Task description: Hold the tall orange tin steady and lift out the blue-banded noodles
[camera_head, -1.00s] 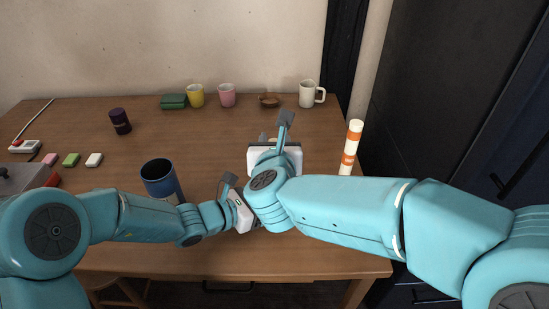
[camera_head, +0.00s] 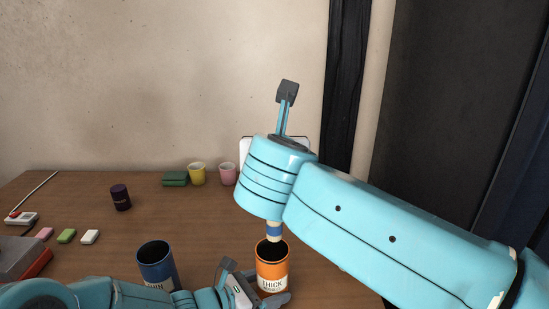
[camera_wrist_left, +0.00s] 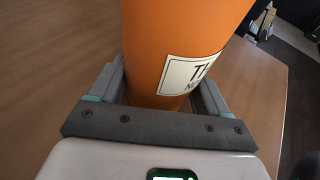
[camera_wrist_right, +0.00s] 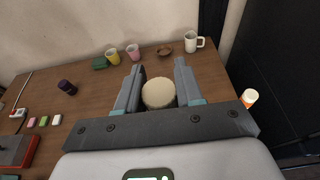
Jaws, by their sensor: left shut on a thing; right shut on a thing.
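The tall orange tin (camera_head: 272,273) stands upright on the table with a pale label. My left gripper (camera_head: 253,285) is shut around its side; the left wrist view shows the tin (camera_wrist_left: 180,50) between both fingers. The blue-banded noodles (camera_head: 274,231) hang upright from my raised right wrist, their pale lower end over the tin's dark mouth. I cannot tell whether that end is just above or slightly inside the rim. My right gripper (camera_wrist_right: 158,92) is shut on the bundle, whose round pale top shows between its fingers. In the head view my arm hides that grip.
A blue tin (camera_head: 157,262) stands left of the orange one. An orange-banded bundle (camera_wrist_right: 250,98) shows at right in the right wrist view. Yellow (camera_head: 197,174) and pink (camera_head: 227,174) cups, a green block (camera_head: 175,179) and a dark purple jar (camera_head: 120,197) stand farther back.

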